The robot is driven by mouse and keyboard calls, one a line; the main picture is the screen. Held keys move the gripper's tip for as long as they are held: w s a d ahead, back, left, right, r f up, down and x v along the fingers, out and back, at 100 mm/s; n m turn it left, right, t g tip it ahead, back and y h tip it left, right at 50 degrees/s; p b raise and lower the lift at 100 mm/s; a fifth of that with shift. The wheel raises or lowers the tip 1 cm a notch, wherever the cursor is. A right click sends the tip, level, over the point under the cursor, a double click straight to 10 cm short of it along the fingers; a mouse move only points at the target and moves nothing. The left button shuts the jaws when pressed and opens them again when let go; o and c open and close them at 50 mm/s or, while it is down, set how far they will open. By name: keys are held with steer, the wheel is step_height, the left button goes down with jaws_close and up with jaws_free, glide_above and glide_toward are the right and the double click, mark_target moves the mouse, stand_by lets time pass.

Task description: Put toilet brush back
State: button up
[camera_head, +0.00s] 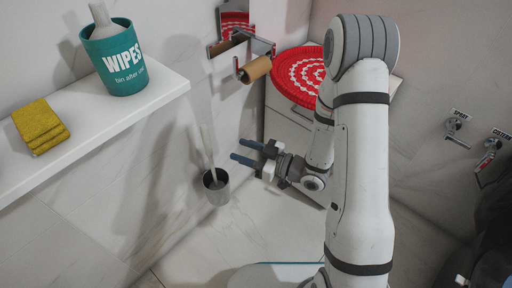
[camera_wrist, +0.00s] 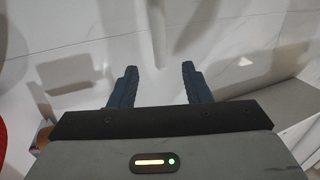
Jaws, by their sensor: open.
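The toilet brush (camera_head: 208,150) stands in a round metal holder (camera_head: 222,193) on the floor by the wall. Its pale handle rises from the cup and leans slightly left; its head is hidden inside. My gripper (camera_head: 238,150) is open and empty, its two blue fingers pointing left toward the handle from the right, with a gap between. In the wrist view the open fingers of my gripper (camera_wrist: 158,76) show against pale marble. A faint pale upright shape lies beyond them, and I cannot tell whether it is the handle.
A white shelf (camera_head: 110,118) at left bears a teal wipes cup (camera_head: 122,75) and yellow cloths (camera_head: 40,125). A paper-roll holder with a brown roll (camera_head: 257,69) hangs above my gripper. A red patterned round thing (camera_head: 295,78) lies on a white cabinet. Floor in front is clear.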

steer(key=w+d+r+m+t+h, duration=0.1)
steer(key=w+d+m+t+h, duration=0.2)
steer(key=w+d+h, duration=0.5)
steer(key=s+d+r+m+g+h, duration=0.2)
steer(key=s+d+r+m+h, duration=0.15)
steer(key=d+h, duration=0.45)
steer(key=s+d+r+m+g, duration=0.1)
steer(key=s+r+m+g, duration=0.2)
steer(key=s, duration=0.6)
steer(key=s+d+r+m+g, duration=0.2)
steer(key=s+r+m+g, duration=0.1)
steer(key=s, duration=0.7)
steer(key=shift+s+r+m+g+h, duration=0.2)
steer(key=shift+r+m+g+h, duration=0.15)
steer(key=shift+m, duration=0.2)
